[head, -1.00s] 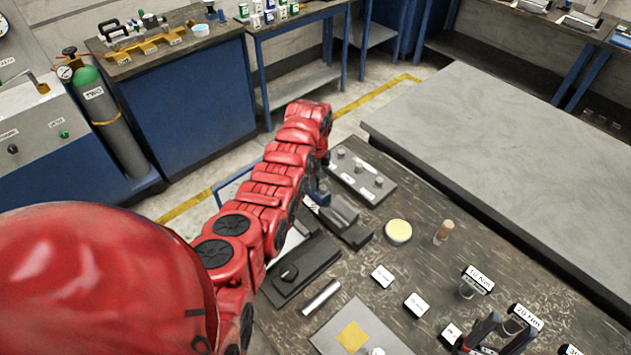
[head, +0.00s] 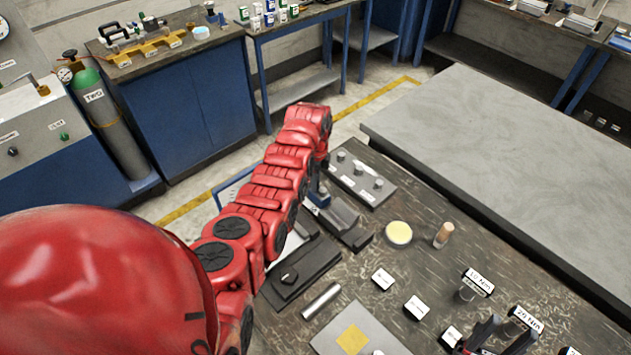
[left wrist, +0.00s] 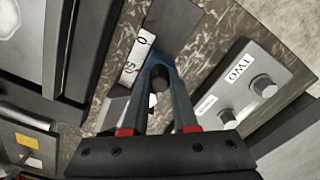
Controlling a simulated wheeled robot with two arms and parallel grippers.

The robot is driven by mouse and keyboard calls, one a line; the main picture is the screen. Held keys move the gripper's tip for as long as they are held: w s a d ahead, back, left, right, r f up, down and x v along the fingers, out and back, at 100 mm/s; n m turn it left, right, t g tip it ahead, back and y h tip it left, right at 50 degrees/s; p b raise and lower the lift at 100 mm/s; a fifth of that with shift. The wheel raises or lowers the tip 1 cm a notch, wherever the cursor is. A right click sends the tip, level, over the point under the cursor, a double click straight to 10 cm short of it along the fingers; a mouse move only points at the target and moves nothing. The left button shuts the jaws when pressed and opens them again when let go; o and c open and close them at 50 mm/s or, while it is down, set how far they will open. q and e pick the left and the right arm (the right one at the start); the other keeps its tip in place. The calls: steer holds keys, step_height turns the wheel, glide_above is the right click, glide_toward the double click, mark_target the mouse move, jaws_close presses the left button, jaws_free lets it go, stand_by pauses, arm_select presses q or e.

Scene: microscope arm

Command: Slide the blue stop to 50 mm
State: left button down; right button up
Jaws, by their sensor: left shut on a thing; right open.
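The blue stop (left wrist: 164,57) shows in the left wrist view, between and behind the fingertips of my left gripper (left wrist: 157,80). The gripper is shut on it at a dark round knob. In the head view the blue stop (head: 319,198) is a small blue patch on a grey rail fixture (head: 345,218), partly hidden by my red arm. A white scale label (left wrist: 136,58) with 0 and 50 lies beside the stop; the exact reading cannot be told. My right gripper (head: 497,338) is open and empty at the lower right.
A grey plate with several knobs (head: 362,178) stands close to the rail. A dark block with a knob (head: 298,270) lies on the near side. A yellow disc (head: 398,233), a cork-topped vial (head: 443,234) and small labels lie to the right.

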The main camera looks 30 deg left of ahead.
stand_by(0.8)
arm_select(q)
steer(key=shift+f+b, duration=0.2)
steer(key=shift+b, duration=0.45)
steer(key=shift+d+r, duration=0.2)
steer(key=c, duration=0.7)
jaws_free()
steer(key=shift+a, duration=0.1)
